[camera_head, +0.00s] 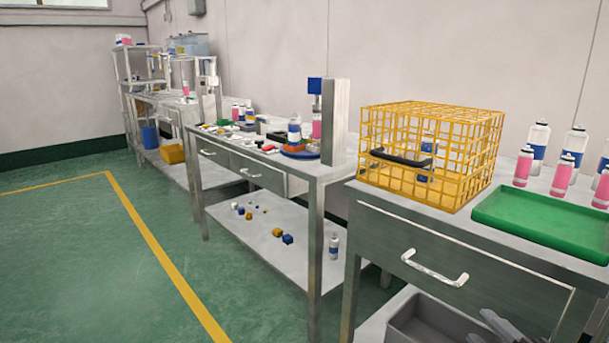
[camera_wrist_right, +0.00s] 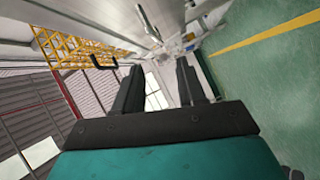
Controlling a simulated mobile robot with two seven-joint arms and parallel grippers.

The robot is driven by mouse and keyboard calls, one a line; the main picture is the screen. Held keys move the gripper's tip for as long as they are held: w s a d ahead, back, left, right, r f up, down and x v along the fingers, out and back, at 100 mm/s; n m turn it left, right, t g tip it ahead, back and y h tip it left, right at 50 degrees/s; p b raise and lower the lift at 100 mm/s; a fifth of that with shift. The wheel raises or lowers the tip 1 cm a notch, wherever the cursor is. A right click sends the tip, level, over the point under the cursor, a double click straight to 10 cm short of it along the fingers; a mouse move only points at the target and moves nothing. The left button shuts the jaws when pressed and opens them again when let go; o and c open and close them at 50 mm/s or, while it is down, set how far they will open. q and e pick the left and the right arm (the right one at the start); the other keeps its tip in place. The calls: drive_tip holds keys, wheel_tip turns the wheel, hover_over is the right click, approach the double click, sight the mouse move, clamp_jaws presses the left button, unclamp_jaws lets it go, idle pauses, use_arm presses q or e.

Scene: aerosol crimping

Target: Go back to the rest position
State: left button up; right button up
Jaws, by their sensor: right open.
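My right gripper (camera_wrist_right: 160,66) shows in the right wrist view with its two dark fingers apart and nothing between them. A drawer handle lies beyond the fingertips, with a gap I cannot measure. In the head view, grey finger-like shapes show at the bottom edge, below the near drawer; I cannot tell whether they belong to my right gripper. My left gripper is in neither view.
The near table has a yellow wire cage (camera_head: 430,155), a green tray (camera_head: 545,222), several cans and a drawer handle (camera_head: 435,268). A grey bin (camera_head: 430,325) is below. More benches stand behind. The green floor (camera_head: 80,250) at left is clear.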

drive_tip(key=s+a+f+m+g, duration=0.3)
drive_tip(key=s+a+f+m, duration=0.25)
drive_tip(key=a+f, duration=0.25)
drive_tip(key=s+a+f+m+g, duration=0.3)
drive_tip(key=s+a+f+m, duration=0.1)
drive_tip(key=a+f+m, duration=0.35)
use_arm(q)
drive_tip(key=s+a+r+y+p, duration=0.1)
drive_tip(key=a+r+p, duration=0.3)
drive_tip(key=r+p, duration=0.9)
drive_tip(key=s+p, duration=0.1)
drive_tip(key=p, duration=0.5)
use_arm(e)
wheel_tip(320, 180, up, 12)
drive_tip(key=s+d, duration=0.2)
drive_tip(key=shift+d+r, duration=0.15)
drive_tip(key=shift+d, duration=0.1)
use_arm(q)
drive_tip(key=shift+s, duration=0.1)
